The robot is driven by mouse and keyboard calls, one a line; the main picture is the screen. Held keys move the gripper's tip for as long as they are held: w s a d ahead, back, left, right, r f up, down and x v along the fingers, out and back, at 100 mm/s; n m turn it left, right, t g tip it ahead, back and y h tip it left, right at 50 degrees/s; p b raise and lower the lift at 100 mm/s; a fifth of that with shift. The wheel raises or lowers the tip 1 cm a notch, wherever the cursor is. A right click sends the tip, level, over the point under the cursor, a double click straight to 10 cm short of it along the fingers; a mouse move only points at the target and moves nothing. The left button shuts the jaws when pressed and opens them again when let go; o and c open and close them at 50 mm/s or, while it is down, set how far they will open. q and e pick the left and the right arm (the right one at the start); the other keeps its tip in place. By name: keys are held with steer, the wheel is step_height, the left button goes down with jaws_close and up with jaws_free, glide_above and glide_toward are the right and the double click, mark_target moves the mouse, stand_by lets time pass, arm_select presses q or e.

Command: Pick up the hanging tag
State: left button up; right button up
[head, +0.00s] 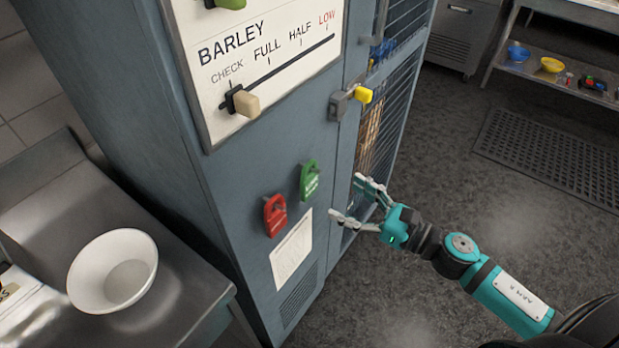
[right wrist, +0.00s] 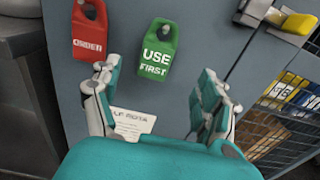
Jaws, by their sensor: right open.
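Two tags hang on the side of the grey-blue cabinet: a red tag (head: 274,216) on the left and a green tag (head: 310,180) to its right and a little higher. In the right wrist view the green tag (right wrist: 157,55) reads "USE FIRST", and the red tag (right wrist: 89,32) hangs at upper left. My right gripper (head: 352,201) is open and empty, to the right of the tags and apart from them in the head view. In the right wrist view its fingers (right wrist: 158,105) spread below the green tag. My left gripper is not in view.
A paper sheet (head: 291,249) is on the cabinet below the tags. A "BARLEY" slider board (head: 262,62) is above them. A yellow-tipped latch (head: 363,95) sticks out at the cabinet door. A white bowl (head: 112,268) stands on the metal counter at left.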

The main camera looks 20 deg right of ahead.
mark_target(312, 181)
steer(key=p+x, duration=0.1)
steer(key=x, duration=0.3)
steer(key=shift+a+r, duration=0.1)
steer(key=shift+a, duration=0.05)
steer(key=p+x, duration=0.2)
steer(key=x, duration=0.3)
steer(key=shift+p, duration=0.3)
steer(key=shift+w+a, duration=0.15)
steer(key=shift+a, duration=0.1)
steer(key=shift+d, duration=0.1)
steer(key=shift+c, duration=0.3)
steer(key=c, duration=0.9)
steer(key=shift+c, duration=0.5)
